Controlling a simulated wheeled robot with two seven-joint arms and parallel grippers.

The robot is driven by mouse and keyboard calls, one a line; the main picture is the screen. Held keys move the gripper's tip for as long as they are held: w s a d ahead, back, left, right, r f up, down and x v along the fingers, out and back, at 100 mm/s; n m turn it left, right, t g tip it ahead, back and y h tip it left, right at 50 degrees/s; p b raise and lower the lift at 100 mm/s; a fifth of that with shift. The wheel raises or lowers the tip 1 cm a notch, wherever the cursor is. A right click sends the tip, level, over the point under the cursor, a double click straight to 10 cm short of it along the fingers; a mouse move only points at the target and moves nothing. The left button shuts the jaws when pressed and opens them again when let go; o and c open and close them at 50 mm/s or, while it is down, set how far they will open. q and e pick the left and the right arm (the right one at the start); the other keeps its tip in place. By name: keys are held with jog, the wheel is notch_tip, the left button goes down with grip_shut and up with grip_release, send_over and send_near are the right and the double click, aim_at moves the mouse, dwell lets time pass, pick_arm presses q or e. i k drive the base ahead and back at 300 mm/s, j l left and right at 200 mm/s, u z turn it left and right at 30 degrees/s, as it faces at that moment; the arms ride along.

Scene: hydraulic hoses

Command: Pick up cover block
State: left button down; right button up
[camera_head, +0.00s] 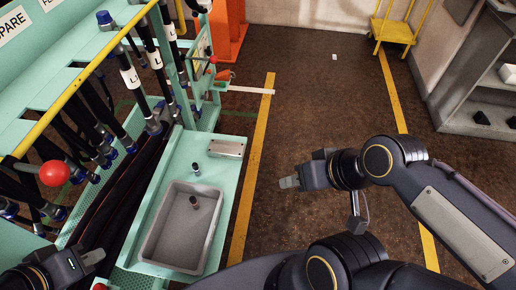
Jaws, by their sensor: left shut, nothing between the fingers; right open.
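A flat, light grey metal block (228,148), which looks like the cover block, lies on the teal bench behind the grey tray. My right gripper (288,183) is over the brown floor, to the right of the bench and apart from the block. It points left and is open and empty. My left gripper (95,257) is at the lower left, near the bench's left edge, well away from the block. It is shut with nothing in it.
A grey tray (153,247) on the teal bench (176,157) holds a small dark fitting (194,202). Another small fitting (196,169) stands behind the tray. Hoses and a red ball knob (54,173) crowd the left.

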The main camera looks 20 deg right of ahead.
aim_at(219, 149)
jog(key=z, duration=0.4)
jog(key=u, duration=0.85)
jog(key=i+l+u, duration=0.1)
jog(key=l+u, duration=0.85)
jog(key=k+l, duration=0.05)
